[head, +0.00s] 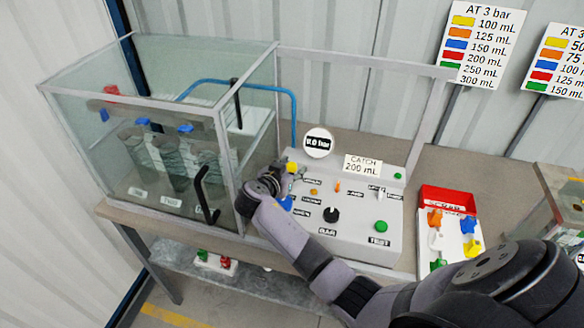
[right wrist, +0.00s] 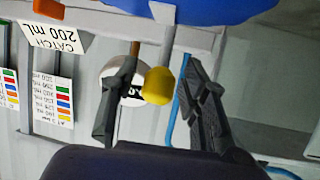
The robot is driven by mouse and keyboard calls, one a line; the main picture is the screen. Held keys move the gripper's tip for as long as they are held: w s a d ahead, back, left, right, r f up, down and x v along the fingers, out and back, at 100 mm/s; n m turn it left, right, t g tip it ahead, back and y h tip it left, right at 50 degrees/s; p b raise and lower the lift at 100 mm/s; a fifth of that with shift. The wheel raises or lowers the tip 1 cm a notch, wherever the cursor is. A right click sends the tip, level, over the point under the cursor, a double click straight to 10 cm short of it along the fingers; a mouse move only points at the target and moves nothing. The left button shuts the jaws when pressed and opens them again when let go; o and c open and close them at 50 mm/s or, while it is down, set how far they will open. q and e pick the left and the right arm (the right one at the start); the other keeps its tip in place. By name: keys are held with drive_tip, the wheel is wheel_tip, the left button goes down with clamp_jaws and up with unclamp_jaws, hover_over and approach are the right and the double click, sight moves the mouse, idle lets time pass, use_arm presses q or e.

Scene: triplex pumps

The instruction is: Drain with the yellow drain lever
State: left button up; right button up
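The yellow drain lever (head: 291,167) is at the upper left of the grey control panel (head: 350,240), beside the glass tank. My right gripper (head: 284,178) reaches the panel's left side close to it and partly covers it in the head view. In the right wrist view my right gripper (right wrist: 162,98) is open, with a finger on either side of the yellow knob (right wrist: 158,86). Gaps show between the knob and both fingers. A sign reading "CATCH 200 mL" (head: 362,164) stands on the panel. My left gripper is not in view.
The glass tank (head: 222,130) with a black handle (head: 205,195) stands just left of my right gripper. A round gauge (head: 319,142) stands behind the lever. A red bin (head: 447,199) and a white tray of coloured valves are to the right.

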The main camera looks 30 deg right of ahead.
clamp_jaws()
idle(0.6)
